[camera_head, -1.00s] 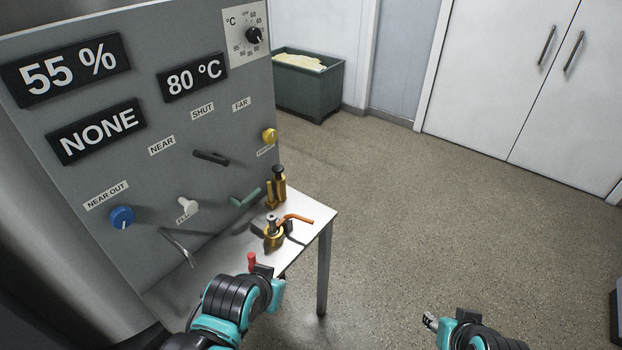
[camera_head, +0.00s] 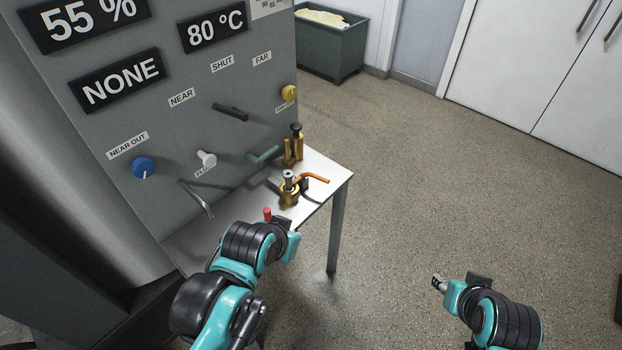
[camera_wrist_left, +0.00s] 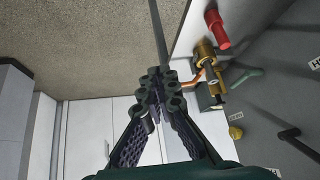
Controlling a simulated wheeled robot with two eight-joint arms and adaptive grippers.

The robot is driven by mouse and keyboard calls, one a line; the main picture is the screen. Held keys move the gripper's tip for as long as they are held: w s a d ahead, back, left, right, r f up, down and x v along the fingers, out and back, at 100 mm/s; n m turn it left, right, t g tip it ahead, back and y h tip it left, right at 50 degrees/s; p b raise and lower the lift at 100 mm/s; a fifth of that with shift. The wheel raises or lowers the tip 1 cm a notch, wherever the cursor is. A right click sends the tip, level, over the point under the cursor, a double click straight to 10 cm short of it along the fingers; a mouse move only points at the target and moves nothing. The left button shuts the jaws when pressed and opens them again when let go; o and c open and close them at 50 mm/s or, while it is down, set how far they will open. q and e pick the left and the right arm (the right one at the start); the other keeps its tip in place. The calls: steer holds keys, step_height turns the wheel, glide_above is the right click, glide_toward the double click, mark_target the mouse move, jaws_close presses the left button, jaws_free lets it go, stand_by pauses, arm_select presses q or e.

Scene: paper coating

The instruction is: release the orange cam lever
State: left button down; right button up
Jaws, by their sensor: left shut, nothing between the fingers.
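The orange cam lever (camera_head: 315,178) sticks out to the right from a brass fitting (camera_head: 289,192) on the small metal table. In the left wrist view the orange lever (camera_wrist_left: 196,76) lies just right of the fingertips, beside the brass fitting (camera_wrist_left: 207,56). My left gripper (camera_wrist_left: 158,82) has its fingers together and empty, apart from the lever in that picture. In the head view my left arm is in front of the table's near edge, and its fingers are hidden by the wrist. My right gripper (camera_head: 438,284) hangs over the floor at the right; its fingers are too small to read.
The grey panel (camera_head: 180,130) carries a blue knob (camera_head: 142,167), a white knob (camera_head: 206,159), a green handle (camera_head: 263,155) and a yellow knob (camera_head: 289,92). A red-topped part (camera_head: 267,214) stands near my left wrist. The floor (camera_head: 420,180) to the right is clear.

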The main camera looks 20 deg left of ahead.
arm_select(q)
steer(key=w+a+f+m+t+p, duration=0.1)
steer(key=w+a+m+p, duration=0.1)
steer(key=w+m, duration=0.5)
steer(key=w+a+m+t+h+p, duration=0.1)
steer(key=w+a+m+t+p, duration=0.1)
steer(key=w+m, duration=0.5)
steer(key=shift+w+a+f+m+h, duration=0.15)
steer(key=shift+a+f+m+h, duration=0.2)
steer(key=shift+m, duration=2.35)
steer(key=b, duration=0.5)
glide_toward(319, 179)
steer(key=s+f+x, duration=0.1)
steer(key=x, duration=0.4)
steer(key=shift+w+d, duration=0.25)
steer(key=shift+w, duration=0.8)
steer(key=shift+w+f, duration=0.1)
